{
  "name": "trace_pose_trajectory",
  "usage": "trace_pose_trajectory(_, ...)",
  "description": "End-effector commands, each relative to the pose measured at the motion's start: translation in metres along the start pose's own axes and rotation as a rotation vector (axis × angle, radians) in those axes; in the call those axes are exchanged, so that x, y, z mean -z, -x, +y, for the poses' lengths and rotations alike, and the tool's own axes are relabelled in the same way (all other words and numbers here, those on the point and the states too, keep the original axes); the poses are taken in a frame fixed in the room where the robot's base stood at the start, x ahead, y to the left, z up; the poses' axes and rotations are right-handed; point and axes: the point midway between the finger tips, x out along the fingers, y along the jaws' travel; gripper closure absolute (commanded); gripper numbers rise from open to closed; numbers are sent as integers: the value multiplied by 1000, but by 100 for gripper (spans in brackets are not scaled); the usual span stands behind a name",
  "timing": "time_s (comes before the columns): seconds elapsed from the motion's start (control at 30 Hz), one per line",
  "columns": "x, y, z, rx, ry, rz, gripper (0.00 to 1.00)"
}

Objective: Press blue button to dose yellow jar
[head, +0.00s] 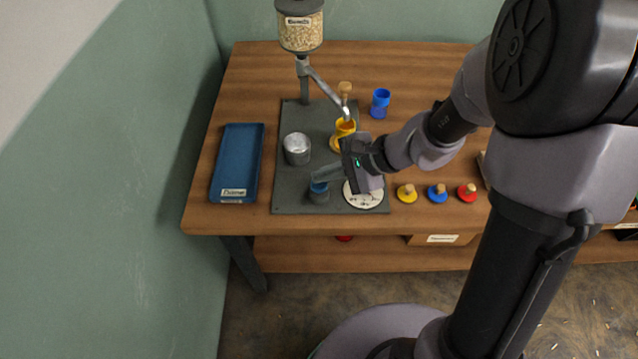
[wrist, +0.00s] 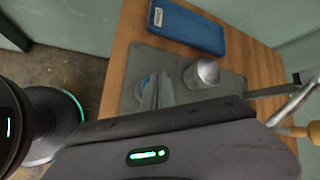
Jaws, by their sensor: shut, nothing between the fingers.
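The blue button (head: 319,188) tops a dark round housing near the front of the grey base plate. My gripper (head: 316,178) is shut and empty, its fingertips right at or just above the button; I cannot tell whether they touch. In the wrist view the gripper (wrist: 150,92) partly hides the blue button (wrist: 143,83). The yellow jar (head: 345,127) stands under the metal spout (head: 346,114), partly behind my wrist. The dispenser hopper (head: 300,32), holding pale grains, stands above on a post.
A grey metal cup (head: 297,150) and a white dial (head: 363,199) flank the button. A blue tray (head: 238,170) lies left. A blue jar (head: 380,104) stands behind. Yellow (head: 406,195), blue (head: 437,196) and red (head: 467,195) lids with wooden knobs line the front right.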

Motion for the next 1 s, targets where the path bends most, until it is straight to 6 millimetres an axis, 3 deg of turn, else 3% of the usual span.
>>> trace_pose_trajectory(1.0, 4, -6, 4, 0, 1, 0, 100)
